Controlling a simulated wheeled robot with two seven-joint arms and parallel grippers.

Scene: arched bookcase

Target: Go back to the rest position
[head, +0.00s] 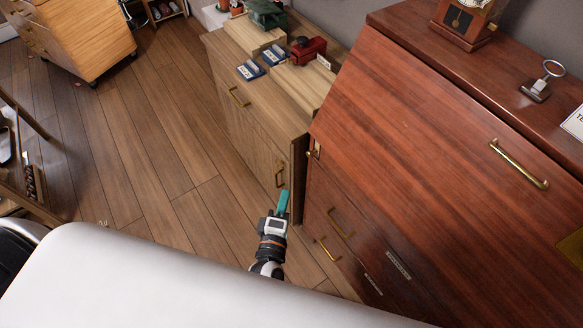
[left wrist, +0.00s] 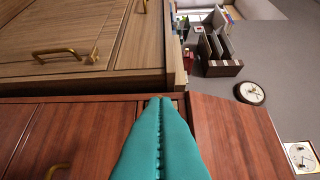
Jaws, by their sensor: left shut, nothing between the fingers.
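My left gripper (head: 283,203) has teal fingers and is low in the middle of the head view. It is in front of the gap between the light wood cabinet and the reddish desk. In the left wrist view its two teal fingers (left wrist: 160,140) lie together, shut with nothing between them. I cannot tell whether the fingertips touch any furniture. My right gripper is not in view.
The reddish desk (head: 400,130) with brass handles fills the right. The light wood cabinet (head: 247,122) stands beside it, carrying a red tool (head: 308,50) and blue boxes. A wooden drawer unit (head: 75,35) stands far left. The plank floor (head: 140,150) between is clear.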

